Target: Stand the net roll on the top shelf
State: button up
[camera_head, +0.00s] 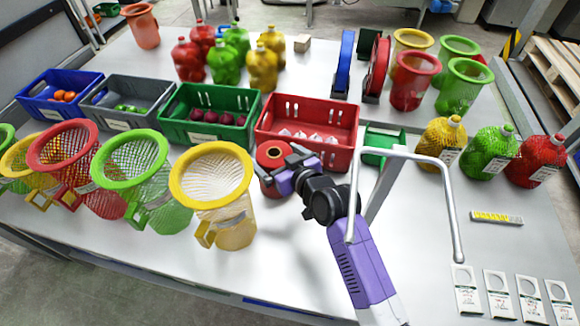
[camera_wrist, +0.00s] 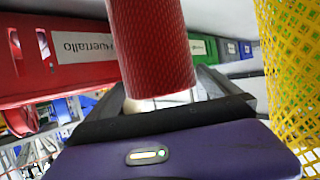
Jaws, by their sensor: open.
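The red net roll (camera_head: 272,156) stands upright on the white table, its round top with a dark hole showing. My gripper (camera_head: 284,163) is low beside it, with its fingers reaching around the roll. In the wrist view the roll (camera_wrist: 150,45) rises between the open fingers (camera_wrist: 162,88), in front of the purple palm. I cannot tell whether either finger touches it. The lower part of the roll is partly hidden by my gripper. No top shelf can be made out in either view.
A red crate (camera_head: 340,109) is close behind the roll. A yellow mesh basket (camera_head: 215,190) is close on the left and also shows in the wrist view (camera_wrist: 292,70). A silver bent-tube frame (camera_head: 447,185) stands right of my arm.

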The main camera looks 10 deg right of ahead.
jog(key=b+v, duration=0.1)
jog(key=v, duration=1)
jog(key=s+d+f+m+t+h, duration=0.1)
jog(key=s+d+f+m+h, duration=0.2)
jog(key=s, duration=0.8)
jog(key=s+d+f+m+t+h, duration=0.1)
jog(key=s+d+f+m, duration=0.3)
jog(key=s, duration=0.6)
jog(key=s+d+r+n, duration=0.1)
jog(key=s+r, duration=0.3)
jog(key=s, duration=0.4)
jog(key=s+d+r+n+h, duration=0.1)
jog(key=s+d+r, duration=0.3)
jog(key=s, duration=0.5)
jog(key=shift+d+r+t+h, duration=0.2)
jog(key=shift+r+t+h, duration=0.1)
jog(key=shift+r, duration=0.5)
